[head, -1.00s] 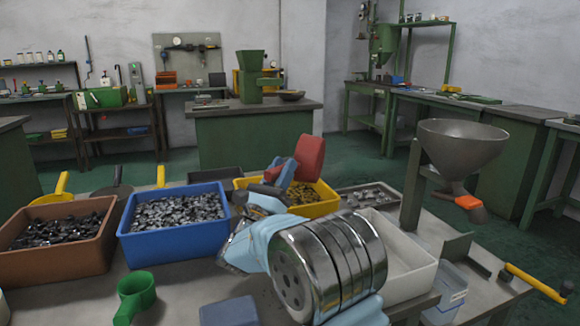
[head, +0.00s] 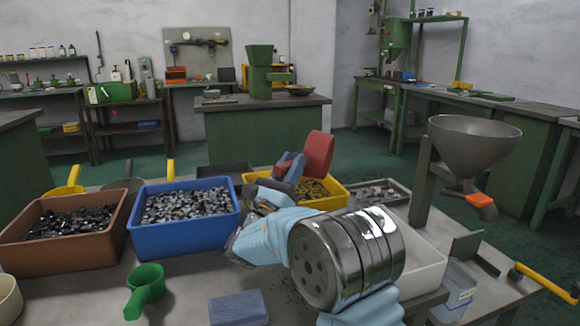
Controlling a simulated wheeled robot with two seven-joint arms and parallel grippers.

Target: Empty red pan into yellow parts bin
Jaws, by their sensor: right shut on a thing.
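The red pan (head: 319,152) is held tilted up on its side above the yellow parts bin (head: 330,202). My right gripper (head: 290,170) is shut on the pan's handle end, just above the bin. The inside of the pan is turned out of sight, so I cannot tell what it holds. The yellow bin holds brass-coloured small parts, and my right arm hides part of its near left side. My left gripper does not show.
A blue bin (head: 185,238) and a brown bin (head: 62,252) of metal parts stand left. A white bin (head: 428,265) is right, near a grey funnel (head: 470,145) on a stand. A green scoop (head: 146,288) and a blue block (head: 238,308) lie in front.

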